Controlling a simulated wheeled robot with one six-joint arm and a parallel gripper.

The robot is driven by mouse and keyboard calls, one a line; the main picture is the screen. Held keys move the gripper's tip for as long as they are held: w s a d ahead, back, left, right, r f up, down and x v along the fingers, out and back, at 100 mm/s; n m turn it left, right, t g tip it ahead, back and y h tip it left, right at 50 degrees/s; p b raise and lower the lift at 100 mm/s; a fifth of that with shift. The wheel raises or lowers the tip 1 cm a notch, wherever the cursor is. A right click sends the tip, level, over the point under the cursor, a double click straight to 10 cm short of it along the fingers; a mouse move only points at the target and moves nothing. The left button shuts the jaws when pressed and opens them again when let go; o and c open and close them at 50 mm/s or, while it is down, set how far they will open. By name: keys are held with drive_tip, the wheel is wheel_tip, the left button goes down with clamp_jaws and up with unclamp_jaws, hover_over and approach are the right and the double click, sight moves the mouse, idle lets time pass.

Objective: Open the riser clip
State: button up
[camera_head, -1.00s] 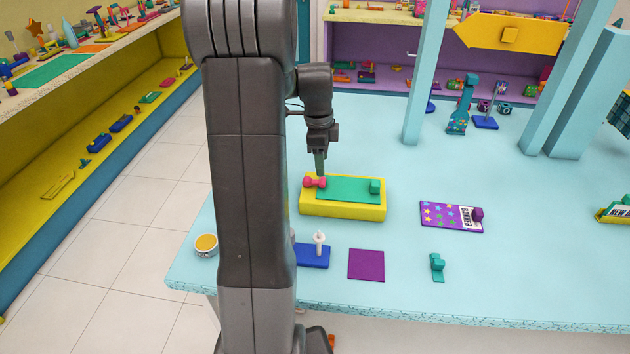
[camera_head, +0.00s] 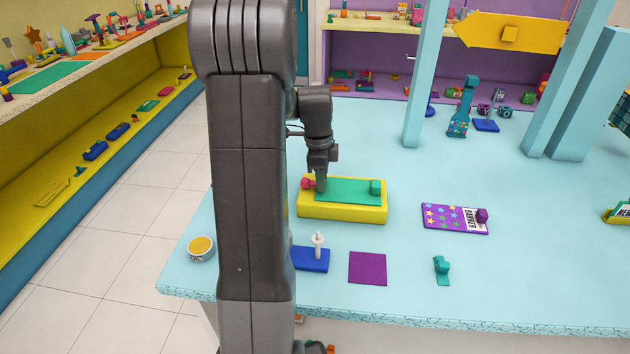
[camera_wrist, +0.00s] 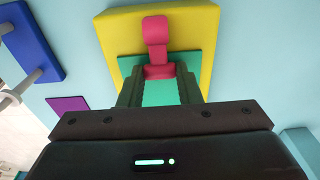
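A pink clip-like piece (camera_head: 307,184) lies at the left end of a green pad (camera_head: 350,190) on a yellow riser block (camera_head: 341,212). In the wrist view, its rounded head (camera_wrist: 155,29) points away from me and its wider base (camera_wrist: 158,72) is near my fingertips. My gripper (camera_head: 321,183) is lowered at the piece's right part and hides some of it. In the wrist view, my gripper's (camera_wrist: 160,78) fingers stand apart on either side of the base. Whether they touch it is unclear. A small teal block (camera_head: 375,187) sits at the pad's right end.
A blue base with a white peg (camera_head: 318,245), a purple square (camera_head: 367,268), a teal clip-shaped piece (camera_head: 441,270) and a purple star-patterned card (camera_head: 454,218) are nearby on the pale blue table (camera_head: 540,260). A yellow-topped tub (camera_head: 201,248) is at the left edge.

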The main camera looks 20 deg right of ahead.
sight(313, 182)
drive_tip(key=shift+w+r+p, duration=0.1)
drive_tip(key=shift+r+p, duration=0.3)
drive_tip(key=shift+r, duration=0.2)
drive_tip(key=shift+w+a+r+p, duration=0.1)
drive_tip(key=shift+a+r+p, duration=0.15)
drive_tip(key=shift+r+p, duration=0.25)
drive_tip(key=shift+w+a+r, duration=0.1)
drive_tip(key=shift+r, duration=0.3)
drive_tip(key=shift+a+r, duration=0.1)
drive_tip(key=shift+a, duration=0.05)
drive_tip(key=shift+w+r+p, duration=0.1)
drive_tip(key=shift+p, duration=0.25)
drive_tip(key=shift+w+a+r, duration=0.1)
drive_tip(key=shift+a+r, duration=0.2)
drive_tip(key=shift+a, duration=0.05)
drive_tip(key=shift+p, duration=0.3)
